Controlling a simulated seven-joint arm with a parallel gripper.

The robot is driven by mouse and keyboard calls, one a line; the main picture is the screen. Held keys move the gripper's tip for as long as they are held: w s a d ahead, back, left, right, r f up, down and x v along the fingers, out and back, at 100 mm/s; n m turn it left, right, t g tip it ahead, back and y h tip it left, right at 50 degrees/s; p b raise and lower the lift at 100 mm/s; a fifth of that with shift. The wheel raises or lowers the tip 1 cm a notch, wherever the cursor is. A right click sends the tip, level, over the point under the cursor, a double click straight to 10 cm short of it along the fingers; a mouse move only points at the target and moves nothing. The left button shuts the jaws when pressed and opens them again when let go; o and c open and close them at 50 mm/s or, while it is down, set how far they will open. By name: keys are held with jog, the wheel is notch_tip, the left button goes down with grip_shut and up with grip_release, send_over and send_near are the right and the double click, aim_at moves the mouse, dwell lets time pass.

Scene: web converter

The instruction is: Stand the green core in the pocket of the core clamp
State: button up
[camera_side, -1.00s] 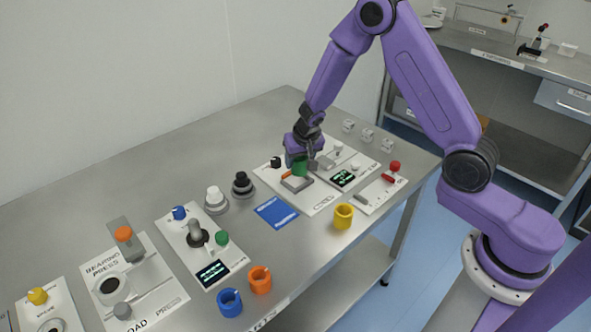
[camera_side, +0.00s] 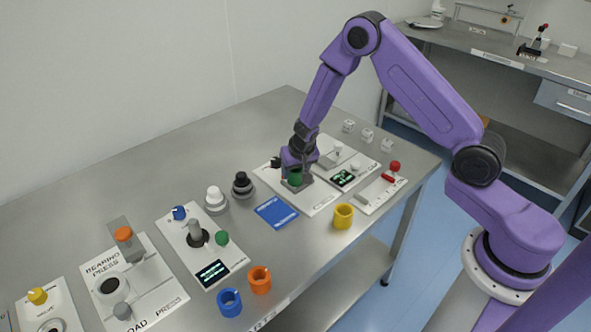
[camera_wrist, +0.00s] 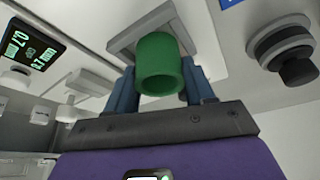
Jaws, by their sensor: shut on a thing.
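The green core (camera_side: 295,178) is an upright hollow cylinder held between the fingers of my gripper (camera_side: 296,171). The core clamp (camera_side: 305,188) is a grey block on a white panel, directly under and around the core's lower part. In the wrist view the core (camera_wrist: 160,62) sits between the two blue-grey fingers of my gripper (camera_wrist: 160,84), its open end facing the camera. Its far end is over or within the clamp's grey square frame (camera_wrist: 122,42). The core hides the pocket, so I cannot tell whether it touches the floor.
A black knob (camera_side: 276,162) is left of my gripper, and a green-lit display (camera_side: 343,178) is right. Black (camera_side: 242,184) and white (camera_side: 214,199) round knobs stand further left.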

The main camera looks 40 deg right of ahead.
jog(key=shift+f, duration=0.1)
jog(key=o, duration=1.1)
jog(key=shift+a, duration=0.1)
jog(key=shift+a, duration=0.1)
jog(key=shift+a+r, duration=0.15)
jog(key=shift+r, duration=0.2)
jog(key=v, duration=1.1)
jog(key=shift+s+d+r, duration=0.2)
jog(key=shift+d+r, duration=0.05)
